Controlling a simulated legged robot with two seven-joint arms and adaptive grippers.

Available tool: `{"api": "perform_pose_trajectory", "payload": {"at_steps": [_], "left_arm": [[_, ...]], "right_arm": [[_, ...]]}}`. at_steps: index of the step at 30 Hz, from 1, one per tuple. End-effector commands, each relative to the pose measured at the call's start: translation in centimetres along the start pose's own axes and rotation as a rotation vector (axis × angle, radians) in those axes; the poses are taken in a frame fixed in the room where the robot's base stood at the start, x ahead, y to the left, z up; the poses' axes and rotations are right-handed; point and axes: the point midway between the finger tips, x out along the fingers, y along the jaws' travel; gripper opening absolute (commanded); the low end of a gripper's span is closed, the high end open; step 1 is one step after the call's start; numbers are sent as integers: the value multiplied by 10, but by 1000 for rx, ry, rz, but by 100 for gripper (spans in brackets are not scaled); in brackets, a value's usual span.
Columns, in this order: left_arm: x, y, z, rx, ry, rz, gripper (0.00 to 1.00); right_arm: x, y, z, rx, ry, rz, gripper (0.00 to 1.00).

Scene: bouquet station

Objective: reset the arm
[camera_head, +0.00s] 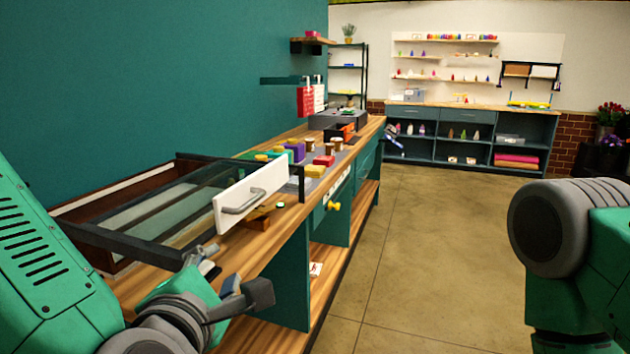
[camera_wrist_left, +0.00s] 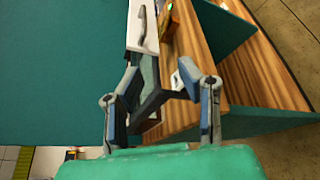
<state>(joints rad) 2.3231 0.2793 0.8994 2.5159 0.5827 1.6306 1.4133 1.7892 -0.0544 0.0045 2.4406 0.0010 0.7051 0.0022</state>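My left arm comes in from the left, and its gripper (camera_head: 222,268) is near the front edge of the wooden workbench (camera_head: 272,262), low in the head view. In the left wrist view the two fingers of the left gripper (camera_wrist_left: 158,82) stand apart with nothing held between them. Beyond them is the glass-topped case (camera_head: 150,232) with a dark frame and a white front panel (camera_head: 252,197). The panel has a grey handle (camera_head: 245,204), which stands clear of the fingers. My right arm shows only as a grey joint and green links at the right edge; its gripper is out of view.
Colored blocks, including a yellow one (camera_head: 315,170), and small cups stand farther along the bench. A teal wall (camera_head: 150,80) closes the left side. The concrete floor (camera_head: 430,250) right of the bench is clear. Shelves and a counter (camera_head: 470,108) stand at the back.

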Motion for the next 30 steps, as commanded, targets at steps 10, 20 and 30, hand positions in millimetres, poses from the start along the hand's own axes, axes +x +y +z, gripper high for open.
{"api": "perform_pose_trajectory", "payload": {"at_steps": [10, 20, 30], "left_arm": [[14, -54, -35, 251, 11, -144, 32], [11, -147, -108, 708, -35, -424, 32], [-74, -271, -283, 1513, -406, -1037, 32]], "right_arm": [[1, 0, 0, 0, 1, 0, 40], [2, 0, 0, 0, 0, 0, 40], [4, 0, 0, 0, 0, 0, 40]]}}
